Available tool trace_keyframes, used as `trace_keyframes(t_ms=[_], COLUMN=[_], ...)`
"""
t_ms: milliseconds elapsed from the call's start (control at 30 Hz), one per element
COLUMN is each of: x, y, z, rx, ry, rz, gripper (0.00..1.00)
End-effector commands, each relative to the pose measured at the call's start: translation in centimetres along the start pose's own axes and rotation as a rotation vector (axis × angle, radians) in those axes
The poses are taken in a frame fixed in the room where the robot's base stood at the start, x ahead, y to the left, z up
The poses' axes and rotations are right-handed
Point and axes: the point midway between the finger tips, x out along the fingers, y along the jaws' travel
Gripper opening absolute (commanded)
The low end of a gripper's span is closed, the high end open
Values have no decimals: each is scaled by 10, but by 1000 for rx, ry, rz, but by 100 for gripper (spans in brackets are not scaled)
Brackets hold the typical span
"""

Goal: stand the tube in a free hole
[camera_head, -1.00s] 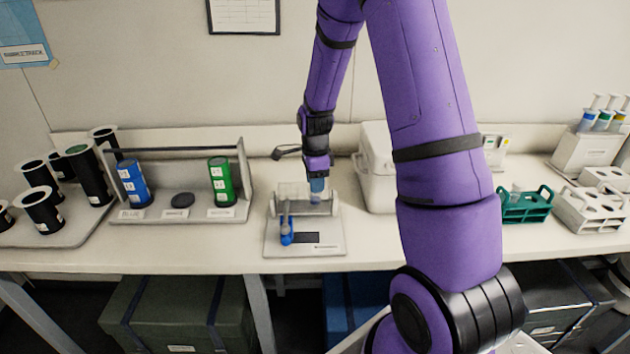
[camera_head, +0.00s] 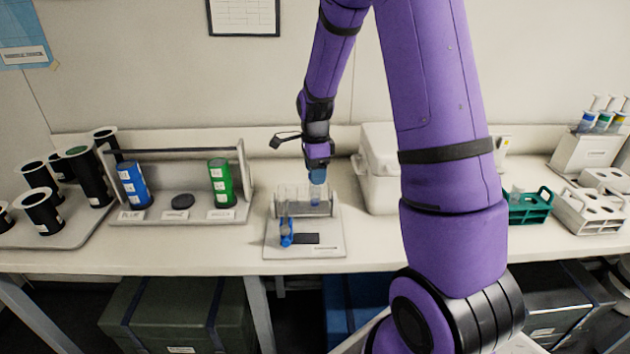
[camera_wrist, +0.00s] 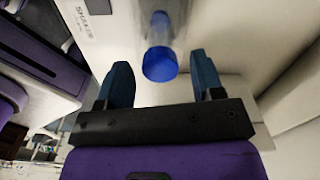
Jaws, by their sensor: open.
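My gripper (camera_head: 317,174) is open, just above the small clear rack (camera_head: 325,208) on the white plate. A clear tube with a blue part (camera_head: 315,196) stands upright in the rack, below my gripper. In the wrist view its round blue end (camera_wrist: 160,65) shows between and beyond my two open fingertips (camera_wrist: 165,80), apart from both. How deep the tube sits in its hole is too small to tell.
A blue piece (camera_head: 287,233) is at the rack's front left. A caddy with a blue canister (camera_head: 132,185) and a green canister (camera_head: 221,182) stands left. A white box (camera_head: 378,180) is close on the right. A green rack (camera_head: 530,206) stands farther right.

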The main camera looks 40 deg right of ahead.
Motion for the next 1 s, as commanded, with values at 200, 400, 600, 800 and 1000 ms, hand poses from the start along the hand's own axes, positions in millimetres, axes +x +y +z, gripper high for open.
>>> trace_keyframes(t_ms=[200, 400, 600, 800, 1000], x=[-46, -72, -88, -131, -182], y=[-1, -1, 3, 35, 89], z=[0, 1, 2, 14, 26], rx=[0, -1, -26, -266, -635], ry=[-1, -1, -3, -16, -9], rz=[-6, -3, -9, -70, -162], gripper=[61, 61, 61, 61, 61])
